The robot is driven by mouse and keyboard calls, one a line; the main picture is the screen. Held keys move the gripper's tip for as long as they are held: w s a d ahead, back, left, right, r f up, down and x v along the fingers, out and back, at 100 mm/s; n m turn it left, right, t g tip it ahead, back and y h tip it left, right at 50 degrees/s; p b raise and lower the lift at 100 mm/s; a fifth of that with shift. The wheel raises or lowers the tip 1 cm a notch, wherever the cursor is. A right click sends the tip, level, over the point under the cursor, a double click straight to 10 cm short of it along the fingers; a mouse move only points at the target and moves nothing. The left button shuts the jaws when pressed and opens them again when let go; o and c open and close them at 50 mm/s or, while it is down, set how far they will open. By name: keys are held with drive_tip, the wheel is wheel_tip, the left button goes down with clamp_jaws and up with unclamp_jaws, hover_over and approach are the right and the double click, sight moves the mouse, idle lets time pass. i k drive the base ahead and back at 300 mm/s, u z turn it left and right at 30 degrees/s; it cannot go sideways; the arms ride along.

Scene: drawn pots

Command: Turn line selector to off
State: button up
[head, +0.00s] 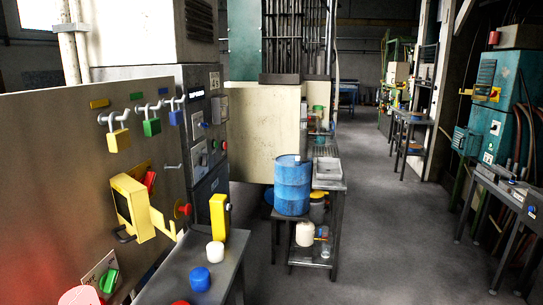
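A green rotary knob (108,281) on a pale label plate sits low on the brown panel (45,160) at the left of the head view. A red round knob (183,210) sits further along the panel, beside a yellow bracket. A yellow open frame (131,204) with a red handle (150,181) behind it stands out from the panel. My gripper is not in view.
Yellow, green and blue padlocks (118,140) hang on the panel. A grey bench (185,270) in front of it carries white, blue and red caps and a yellow upright piece (219,216). A blue drum (292,185) stands on a further table. The floor to the right is open.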

sight(204, 160)
drive_tip(key=z, duration=0.2)
drive_tip(key=i, duration=3.1)
drive_tip(key=u, duration=1.5)
